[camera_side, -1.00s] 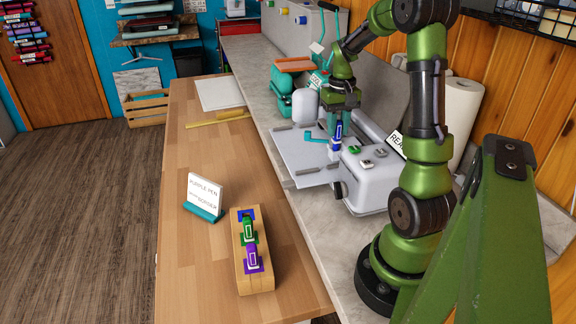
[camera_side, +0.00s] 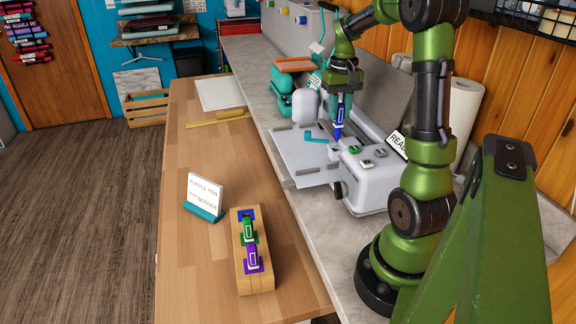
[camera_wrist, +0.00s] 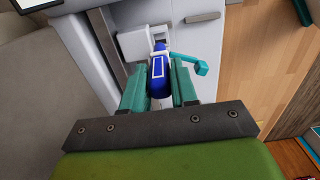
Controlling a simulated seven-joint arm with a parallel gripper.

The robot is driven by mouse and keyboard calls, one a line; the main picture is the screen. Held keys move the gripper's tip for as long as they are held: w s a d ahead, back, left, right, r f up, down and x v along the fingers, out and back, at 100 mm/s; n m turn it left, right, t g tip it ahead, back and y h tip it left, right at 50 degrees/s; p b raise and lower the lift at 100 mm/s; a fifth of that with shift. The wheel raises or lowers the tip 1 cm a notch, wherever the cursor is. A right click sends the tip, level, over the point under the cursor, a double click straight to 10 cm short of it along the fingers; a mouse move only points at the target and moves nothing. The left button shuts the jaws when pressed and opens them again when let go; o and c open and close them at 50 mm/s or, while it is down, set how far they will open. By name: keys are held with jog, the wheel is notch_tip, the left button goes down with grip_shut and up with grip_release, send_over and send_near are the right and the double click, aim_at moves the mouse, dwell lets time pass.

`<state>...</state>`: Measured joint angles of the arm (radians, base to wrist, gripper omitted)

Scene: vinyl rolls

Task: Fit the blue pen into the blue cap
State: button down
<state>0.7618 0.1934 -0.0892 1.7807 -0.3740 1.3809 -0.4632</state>
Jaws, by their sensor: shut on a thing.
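The blue pen (camera_side: 340,111) is upright in my gripper (camera_side: 342,95) above the grey-white cutting machine in the side view. Its blue lower end (camera_side: 337,133) is visible beneath the jaws. In the wrist view the pen (camera_wrist: 158,74) sits between the teal fingers of my gripper (camera_wrist: 159,86), which are shut on it. The blue cap (camera_side: 246,214) appears as a blue square piece at the far end of the wooden block, with no pen standing in it. My gripper is well above and to the right of that block.
The wooden block (camera_side: 254,278) also holds a green pen (camera_side: 249,230) and a purple pen (camera_side: 253,257). A small sign (camera_side: 205,192) stands left of it. The machine (camera_side: 368,180) has a teal lever (camera_side: 318,137) beside the pen.

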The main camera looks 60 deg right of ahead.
jog(key=shift+r, duration=0.35)
jog(key=shift+w, duration=0.1)
jog(key=w+a+f, duration=0.1)
jog(key=w+a, duration=0.3)
jog(key=a, duration=0.5)
jog(key=w+a+f, duration=0.2)
jog(key=w+a, duration=0.2)
jog(key=a, duration=0.5)
jog(key=w+a+f, duration=0.2)
jog(key=w+a, duration=0.2)
jog(key=a, duration=0.5)
jog(key=shift+w+f+m, duration=0.15)
jog(key=shift+w+m, duration=0.25)
notch_tip(320, 180, down, 6)
jog(key=shift+f, duration=2.25)
dwell(1.9)
